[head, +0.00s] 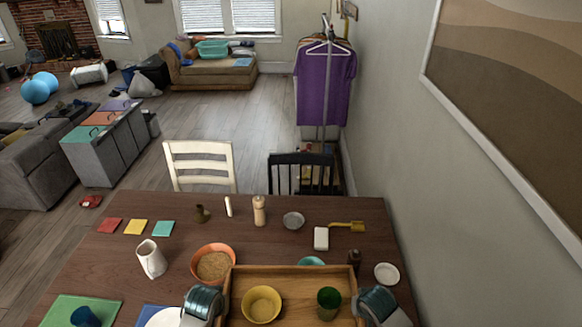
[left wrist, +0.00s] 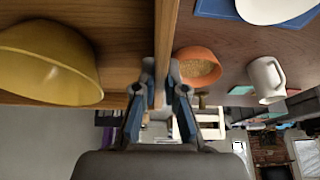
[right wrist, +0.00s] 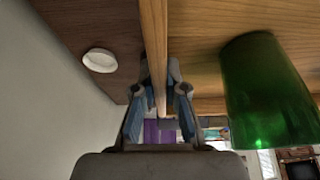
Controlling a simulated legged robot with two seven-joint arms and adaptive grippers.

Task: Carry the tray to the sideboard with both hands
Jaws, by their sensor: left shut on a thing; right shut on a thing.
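The wooden tray (head: 290,273) is at the near edge of the brown table, carrying a yellow bowl (head: 261,304) and a green cup (head: 328,303). My left gripper (head: 207,304) is shut on the tray's left wall, which shows between its fingers in the left wrist view (left wrist: 162,85). My right gripper (head: 372,303) is shut on the right wall, also seen in the right wrist view (right wrist: 159,95). I cannot tell whether the tray touches the table. A low grey cabinet (head: 112,148) with coloured mats on top, possibly the sideboard, stands at the left beyond the table.
An orange bowl (head: 213,262) and a white pitcher (head: 151,259) stand left of the tray; a white dish (head: 386,273) lies right. A white chair (head: 200,165) and a black chair (head: 301,172) stand behind the table. A wall closes the right side. Open floor (head: 215,115) lies beyond.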

